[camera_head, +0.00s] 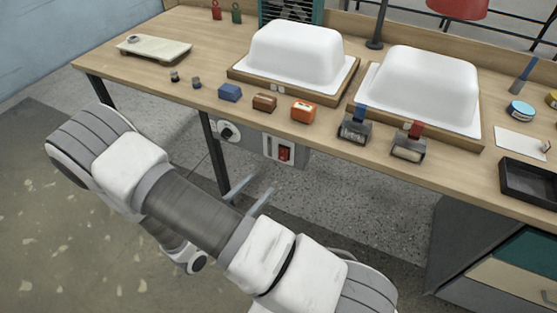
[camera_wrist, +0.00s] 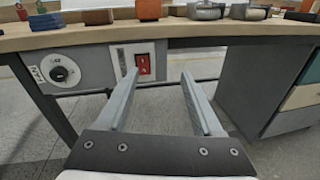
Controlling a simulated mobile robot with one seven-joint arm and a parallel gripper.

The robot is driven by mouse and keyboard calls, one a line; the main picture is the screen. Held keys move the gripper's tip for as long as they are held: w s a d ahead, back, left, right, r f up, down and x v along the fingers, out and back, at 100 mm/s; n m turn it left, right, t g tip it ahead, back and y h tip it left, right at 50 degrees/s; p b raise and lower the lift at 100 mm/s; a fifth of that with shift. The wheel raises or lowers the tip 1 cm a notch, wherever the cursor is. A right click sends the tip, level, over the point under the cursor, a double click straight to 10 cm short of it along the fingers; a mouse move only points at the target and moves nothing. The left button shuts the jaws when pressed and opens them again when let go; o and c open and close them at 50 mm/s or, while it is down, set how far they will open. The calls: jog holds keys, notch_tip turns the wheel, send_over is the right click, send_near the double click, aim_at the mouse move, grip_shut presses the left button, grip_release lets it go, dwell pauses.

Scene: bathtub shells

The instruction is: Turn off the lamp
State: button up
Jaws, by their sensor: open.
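A grey panel (camera_head: 271,149) under the bench's front edge carries a red rocker switch (camera_head: 284,153). In the wrist view the red switch (camera_wrist: 143,64) shows ahead, between the fingertips and nearer the left one. My gripper (camera_head: 262,183) is open and empty, below and in front of the panel, apart from the switch. In the wrist view its fingers (camera_wrist: 160,75) point toward the panel.
A round dial (camera_head: 228,131) sits left of the switch. The wooden bench (camera_head: 215,60) overhangs the panel and holds two white tub shells (camera_head: 300,52) (camera_head: 425,84), small blocks and two clamp-like tools. Drawers (camera_head: 515,285) stand at the right. Under the bench is open floor.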

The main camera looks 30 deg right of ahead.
notch_tip(320, 180, down, 4)
jog(key=a+n+t+y, duration=0.1)
jog(key=n+t, duration=0.2)
jog(key=b, duration=0.3)
send_near(283, 152)
jog(key=x, duration=0.7)
jog(key=shift+w+d, duration=0.25)
jog(key=shift+d, duration=0.05)
